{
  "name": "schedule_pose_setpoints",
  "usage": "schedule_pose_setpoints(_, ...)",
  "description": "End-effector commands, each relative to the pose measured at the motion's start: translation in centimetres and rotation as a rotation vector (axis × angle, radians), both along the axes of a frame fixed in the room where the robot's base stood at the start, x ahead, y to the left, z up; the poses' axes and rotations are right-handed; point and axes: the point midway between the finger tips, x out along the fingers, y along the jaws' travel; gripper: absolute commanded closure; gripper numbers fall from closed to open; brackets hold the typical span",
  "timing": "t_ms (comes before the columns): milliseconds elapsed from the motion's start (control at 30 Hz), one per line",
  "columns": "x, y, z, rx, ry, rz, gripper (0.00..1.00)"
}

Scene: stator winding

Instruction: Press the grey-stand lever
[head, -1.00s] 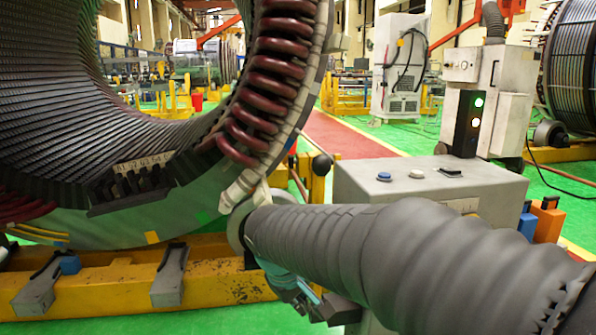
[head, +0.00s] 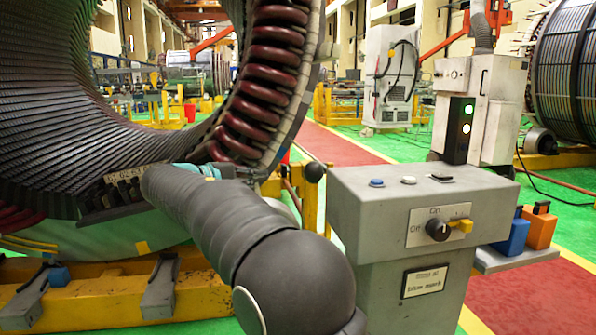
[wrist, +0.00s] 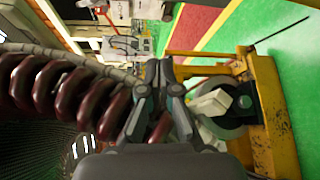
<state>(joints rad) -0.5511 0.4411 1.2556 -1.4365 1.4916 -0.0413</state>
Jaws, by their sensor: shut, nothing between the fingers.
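The grey stand (head: 350,200) is at right of centre in the head view. I cannot make out the lever in the wrist view.
The large stator ring with red coils (head: 262,95) fills the left, above a yellow base frame (head: 100,298). Blue and orange boxes (head: 540,228) sit on a shelf at the stand's right. A signal light (head: 460,130) stands behind it. A yellow frame (wrist: 262,100) is right in the wrist view.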

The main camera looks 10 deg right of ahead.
Motion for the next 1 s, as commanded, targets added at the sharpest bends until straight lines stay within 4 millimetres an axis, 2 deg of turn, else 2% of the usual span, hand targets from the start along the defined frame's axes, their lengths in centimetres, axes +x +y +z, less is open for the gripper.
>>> schedule_pose_setpoints(133, -0.5, -0.5, 1.1, -0.046, -0.019, -0.034, 1.0)
schedule_pose_setpoints(567, -0.5, -0.9, 1.0, -0.045, -0.015, -0.041, 1.0)
schedule_pose_setpoints(767, 0.7, -2.9, 0.7, -0.045, -0.014, -0.043, 1.0)
schedule_pose_setpoints(1000, 3.1, -6.7, 0.3, -0.044, -0.013, -0.044, 1.0)
